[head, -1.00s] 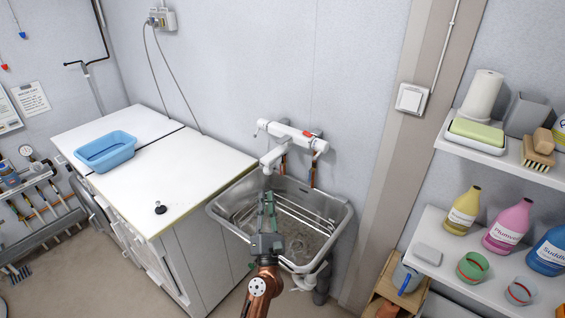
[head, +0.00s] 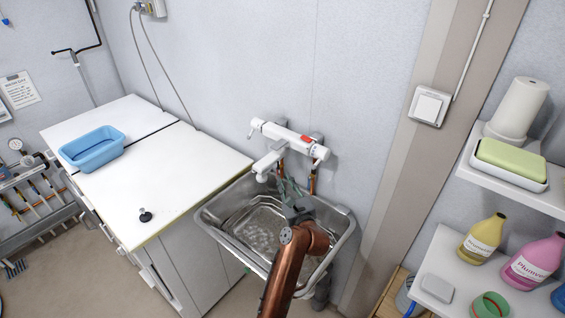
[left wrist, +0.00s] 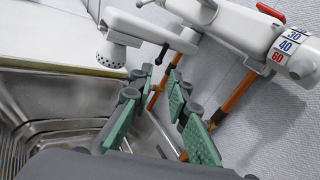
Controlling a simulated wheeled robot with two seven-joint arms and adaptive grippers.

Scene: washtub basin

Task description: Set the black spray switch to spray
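A white wall tap (head: 288,137) is mounted above the metal basin, with its spout (head: 267,165) reaching out over the basin. In the left wrist view the spout (left wrist: 150,28) ends in a perforated round outlet (left wrist: 113,48). A small dark lever-like piece (left wrist: 161,54) shows below the spout; I cannot tell surely whether it is the black spray switch. My left gripper (head: 284,186) is over the basin, below and right of the spout. In the left wrist view the green-padded fingers (left wrist: 162,75) are apart with nothing between them. My right gripper is out of view.
The metal basin (head: 211,219) lies under my left gripper. Copper pipes (left wrist: 228,100) run below the tap. Shelves (head: 450,268) with bottles are at right.

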